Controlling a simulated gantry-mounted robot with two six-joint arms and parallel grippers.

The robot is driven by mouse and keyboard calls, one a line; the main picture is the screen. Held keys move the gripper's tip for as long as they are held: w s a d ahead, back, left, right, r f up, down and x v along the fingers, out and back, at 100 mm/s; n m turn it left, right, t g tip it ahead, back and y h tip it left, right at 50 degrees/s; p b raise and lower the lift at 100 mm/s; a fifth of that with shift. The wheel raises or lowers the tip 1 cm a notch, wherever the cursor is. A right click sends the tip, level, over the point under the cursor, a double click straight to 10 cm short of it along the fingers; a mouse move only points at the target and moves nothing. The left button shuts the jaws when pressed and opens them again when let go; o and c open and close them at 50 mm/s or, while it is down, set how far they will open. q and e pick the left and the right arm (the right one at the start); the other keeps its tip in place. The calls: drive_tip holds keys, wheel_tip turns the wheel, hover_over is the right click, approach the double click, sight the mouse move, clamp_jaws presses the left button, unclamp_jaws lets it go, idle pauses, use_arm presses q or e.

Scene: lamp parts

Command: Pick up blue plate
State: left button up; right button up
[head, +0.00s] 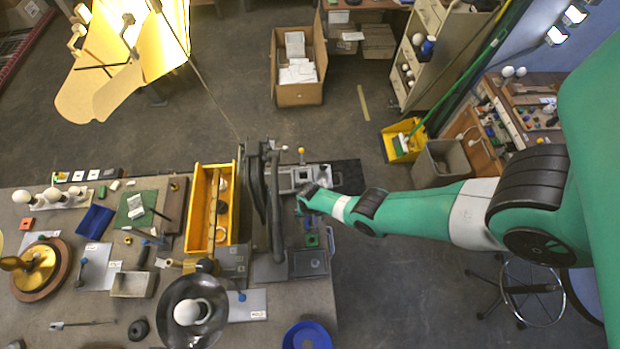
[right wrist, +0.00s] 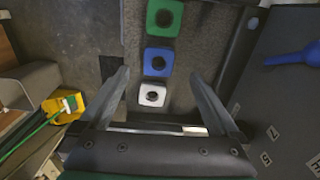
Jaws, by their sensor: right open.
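A blue square plate (right wrist: 158,62) with a dark round hole lies on the grey table, between a green square plate (right wrist: 164,17) and a white square plate (right wrist: 152,94). The three form a column. In the head view the blue plate (head: 309,224) shows small, just below my right gripper (head: 303,206), at the table's right edge. In the right wrist view my right gripper (right wrist: 160,74) is open and empty. Its fingers stand apart on either side of the column, with the blue plate showing between the fingertips. My left gripper is not in view.
A dark metal press-like fixture (head: 273,200) stands left of my right gripper. A dark panel (right wrist: 285,100) with a blue-handled tool (right wrist: 296,56) lies right of the plates in the wrist view. A yellow tray (head: 197,215) stands further left. A round blue dish (head: 320,332) is at the front.

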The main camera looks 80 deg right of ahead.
sight(311, 223)
drive_tip(key=shift+s+f+b, duration=0.1)
drive_tip(key=shift+f+b, duration=2.4)
drive_tip(key=shift+f, duration=0.7)
drive_tip(key=shift+r, duration=0.15)
drive_tip(key=c, duration=1.4)
